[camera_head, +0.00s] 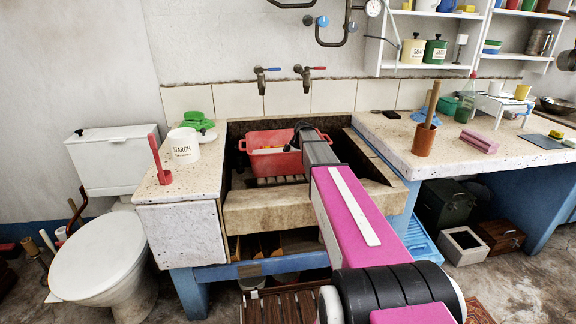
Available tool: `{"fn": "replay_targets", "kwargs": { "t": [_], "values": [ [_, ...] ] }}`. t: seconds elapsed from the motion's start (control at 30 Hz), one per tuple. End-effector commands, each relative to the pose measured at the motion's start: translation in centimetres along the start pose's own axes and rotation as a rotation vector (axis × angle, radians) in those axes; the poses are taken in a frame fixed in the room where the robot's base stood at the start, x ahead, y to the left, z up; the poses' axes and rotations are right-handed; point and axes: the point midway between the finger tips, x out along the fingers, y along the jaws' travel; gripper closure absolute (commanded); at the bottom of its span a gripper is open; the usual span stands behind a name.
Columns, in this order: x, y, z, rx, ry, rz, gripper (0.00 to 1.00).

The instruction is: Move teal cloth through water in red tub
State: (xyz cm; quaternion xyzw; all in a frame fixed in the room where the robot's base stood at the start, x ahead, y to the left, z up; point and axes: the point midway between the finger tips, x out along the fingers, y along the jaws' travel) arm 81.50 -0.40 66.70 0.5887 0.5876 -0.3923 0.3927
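The red tub (284,163) sits in the stone trough on a slatted wooden rack. Something pale, with a yellowish bit, shows inside it; I cannot tell whether this is water or an object. My arm reaches forward over the trough, and my gripper (303,131) is at or just above the tub's right part. The arm hides much of the gripper, so its fingers and anything in them cannot be made out. I cannot pick out a teal cloth for certain. A crumpled blue cloth (426,118) lies on the right counter, and a bright green item (196,119) lies on the left counter.
Two taps (262,78) jut out above the trough. A white starch canister (184,146) and a red upright-handled item (161,165) stand on the left counter. A terracotta pot (424,140) with a wooden stick and a pink block (479,142) stand on the right counter.

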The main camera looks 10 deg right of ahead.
Motion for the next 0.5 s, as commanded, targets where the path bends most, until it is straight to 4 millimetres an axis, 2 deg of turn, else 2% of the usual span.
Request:
{"fn": "replay_targets", "kwargs": {
  "t": [0.1,0.2,0.5],
  "values": [
    [-0.6,0.0,1.4,0.001,0.000,0.000,0.65],
    [-0.8,0.0,1.9,0.000,0.000,-0.001,0.65],
    [-0.9,0.0,1.8,-0.001,0.000,0.000,0.65]
  ]
}}
